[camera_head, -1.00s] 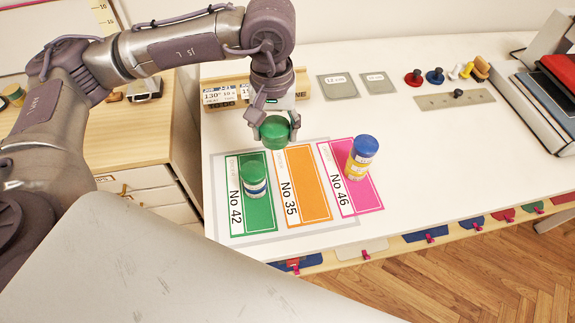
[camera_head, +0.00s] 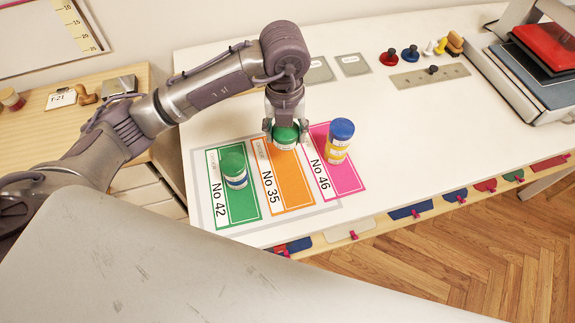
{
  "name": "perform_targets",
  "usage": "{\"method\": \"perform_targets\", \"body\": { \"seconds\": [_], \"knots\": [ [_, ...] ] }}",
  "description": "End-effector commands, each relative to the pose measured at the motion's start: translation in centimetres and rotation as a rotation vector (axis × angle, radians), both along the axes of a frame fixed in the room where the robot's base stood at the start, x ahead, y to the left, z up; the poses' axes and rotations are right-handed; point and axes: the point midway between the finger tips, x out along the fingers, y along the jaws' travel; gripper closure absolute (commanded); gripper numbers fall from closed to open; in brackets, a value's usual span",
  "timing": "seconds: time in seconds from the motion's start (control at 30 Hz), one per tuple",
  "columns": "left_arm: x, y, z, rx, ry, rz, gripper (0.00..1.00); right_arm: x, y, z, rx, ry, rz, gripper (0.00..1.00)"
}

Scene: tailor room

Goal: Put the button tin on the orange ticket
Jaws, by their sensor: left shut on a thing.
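The orange ticket (camera_head: 287,190), marked No 35, lies between the green ticket (camera_head: 242,206) and the pink ticket (camera_head: 343,181). My left gripper (camera_head: 286,132) is shut on a green-lidded tin (camera_head: 285,137), apparently the button tin. It holds the tin upright at the far end of the orange ticket; I cannot tell whether the tin touches it. Another green-lidded tin (camera_head: 234,169), with a blue and white body, stands on the green ticket. A blue-lidded yellow tin (camera_head: 339,140) stands on the pink ticket. My right gripper is not in view.
The tickets lie on a grey mat (camera_head: 330,210) on the white table. Red and blue knobbed pieces (camera_head: 400,55) and a grey strip with holes (camera_head: 430,76) lie farther back. A press with a red top (camera_head: 550,50) stands at the right. The table right of the tickets is clear.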

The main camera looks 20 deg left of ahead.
Motion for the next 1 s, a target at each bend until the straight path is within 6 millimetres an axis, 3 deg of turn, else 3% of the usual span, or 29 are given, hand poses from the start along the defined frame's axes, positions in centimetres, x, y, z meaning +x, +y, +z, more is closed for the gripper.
{"method": "perform_targets", "body": {
  "seconds": [0.1,0.3,0.6,1.0],
  "knots": [
    [0.0,-0.3,-0.7,-0.005,0.01,0.248,0.81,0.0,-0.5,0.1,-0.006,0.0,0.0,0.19],
    [-0.1,-0.4,-1.5,-0.005,0.017,0.457,0.81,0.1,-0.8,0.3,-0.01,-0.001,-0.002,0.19],
    [-0.2,-0.4,-6.4,-0.002,0.019,0.478,0.81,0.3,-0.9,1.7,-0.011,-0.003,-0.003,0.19],
    [-0.1,-0.5,-10.9,-0.005,0.016,0.475,0.81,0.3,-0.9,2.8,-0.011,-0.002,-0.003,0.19]
  ]
}}
